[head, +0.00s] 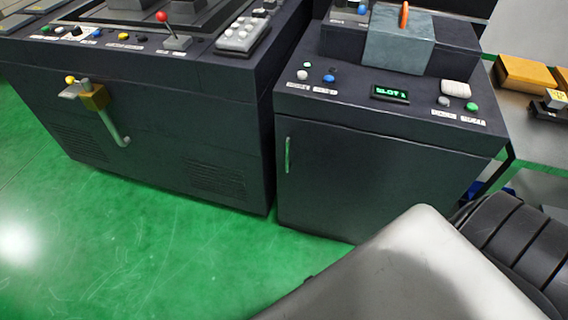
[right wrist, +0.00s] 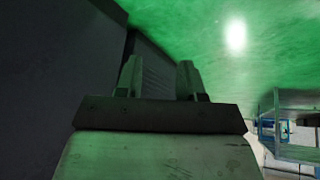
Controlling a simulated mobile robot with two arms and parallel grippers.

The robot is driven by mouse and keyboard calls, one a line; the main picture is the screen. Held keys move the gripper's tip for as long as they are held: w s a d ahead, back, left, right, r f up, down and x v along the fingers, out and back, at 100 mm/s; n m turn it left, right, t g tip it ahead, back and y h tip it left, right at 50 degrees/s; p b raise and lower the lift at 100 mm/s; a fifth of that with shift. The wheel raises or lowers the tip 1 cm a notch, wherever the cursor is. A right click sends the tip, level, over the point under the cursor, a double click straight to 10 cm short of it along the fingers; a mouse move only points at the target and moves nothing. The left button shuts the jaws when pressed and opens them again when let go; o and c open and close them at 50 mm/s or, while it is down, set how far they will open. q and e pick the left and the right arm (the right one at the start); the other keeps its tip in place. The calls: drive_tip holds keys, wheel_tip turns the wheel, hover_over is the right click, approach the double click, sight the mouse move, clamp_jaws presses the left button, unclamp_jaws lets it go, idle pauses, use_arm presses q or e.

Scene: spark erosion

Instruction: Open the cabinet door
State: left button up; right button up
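The dark grey cabinet (head: 375,135) stands right of centre in the head view. Its front door (head: 365,180) looks shut and flush with the frame. A slim upright green-tinted handle (head: 288,155) is on the door's left side. My right gripper (right wrist: 158,68) shows in the right wrist view with its two fingers apart. A grey surface shows between them, and I see nothing clearly held. The handle cannot be made out in that view. The right gripper is outside the head view. My left gripper is in neither view.
A larger dark machine (head: 150,130) with a yellow-and-grey lever (head: 95,98) stands left of the cabinet, a narrow gap between. A grey bench (head: 535,130) is at the right. My pale arm link covers the lower right. Green floor (head: 130,240) is clear in front.

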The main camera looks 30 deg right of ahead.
drive_tip(key=w+d+r+m+t+b, duration=0.1)
drive_tip(key=w+r+t+b, duration=0.1)
drive_tip(key=w, duration=0.4)
drive_tip(key=w+d+r+t+b, duration=0.1)
drive_tip(key=w+d+t+b, duration=0.15)
drive_tip(key=w, duration=0.25)
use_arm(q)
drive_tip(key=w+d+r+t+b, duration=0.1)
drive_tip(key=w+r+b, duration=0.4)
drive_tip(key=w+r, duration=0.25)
use_arm(e)
drive_tip(key=m+t+h+b, duration=0.3)
drive_tip(key=t+h+b, duration=0.2)
drive_tip(key=t, duration=0.2)
approach(288, 158)
drive_tip(key=b+x, duration=0.1)
drive_tip(key=x, duration=0.9)
drive_tip(key=shift+w+d+b, duration=0.15)
drive_tip(key=shift+w+b, duration=0.2)
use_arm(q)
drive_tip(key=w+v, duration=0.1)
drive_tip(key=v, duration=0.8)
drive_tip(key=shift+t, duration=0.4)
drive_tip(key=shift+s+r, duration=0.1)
use_arm(e)
clamp_jaws()
